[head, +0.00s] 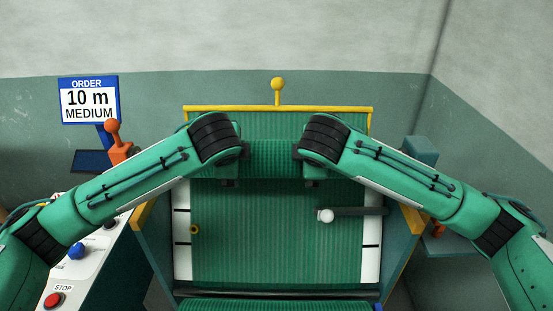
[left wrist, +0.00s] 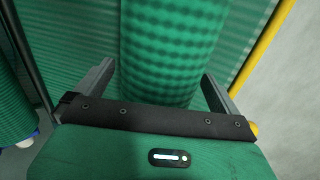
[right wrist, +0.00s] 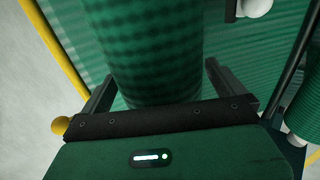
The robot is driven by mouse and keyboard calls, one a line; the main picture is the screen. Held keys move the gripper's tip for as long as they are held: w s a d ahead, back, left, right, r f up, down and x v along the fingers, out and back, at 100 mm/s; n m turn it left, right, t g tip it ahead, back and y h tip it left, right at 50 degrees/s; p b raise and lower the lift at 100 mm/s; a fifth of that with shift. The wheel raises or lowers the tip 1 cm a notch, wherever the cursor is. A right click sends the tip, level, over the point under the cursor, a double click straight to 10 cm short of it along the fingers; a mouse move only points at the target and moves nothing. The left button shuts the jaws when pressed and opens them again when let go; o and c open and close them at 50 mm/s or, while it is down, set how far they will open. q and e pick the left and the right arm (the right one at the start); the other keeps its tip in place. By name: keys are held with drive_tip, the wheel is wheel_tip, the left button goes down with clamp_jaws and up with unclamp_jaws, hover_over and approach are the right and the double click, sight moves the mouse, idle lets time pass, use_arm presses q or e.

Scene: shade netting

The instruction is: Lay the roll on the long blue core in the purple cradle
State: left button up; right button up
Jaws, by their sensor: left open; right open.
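A green netting roll (head: 271,158) lies crosswise at the back of the machine, between my two grippers. My left gripper (head: 230,180) is open at its left end. In the left wrist view the roll (left wrist: 172,45) passes between the spread fingers. My right gripper (head: 313,180) is open at the right end, and the right wrist view shows the roll (right wrist: 150,45) between its fingers too. The core of this roll is hidden. A second green roll (head: 275,305) lies at the near edge, with a blue end piece (head: 378,307). I see no purple cradle.
Green netting (head: 265,235) covers the sloping bed. A yellow bar (head: 330,108) with a ball knob runs behind. A dark rod with a white knob (head: 325,215) lies over the bed at right. An order sign (head: 88,100) reads 10 m MEDIUM. A button panel (head: 85,262) stands left.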

use_arm(q)
drive_tip(key=shift+w+f, duration=0.45)
use_arm(e)
drive_tip(key=shift+w+f, duration=0.45)
use_arm(q)
drive_tip(key=c, duration=1.6)
use_arm(e)
drive_tip(key=shift+r, duration=0.1)
drive_tip(key=c, duration=1.6)
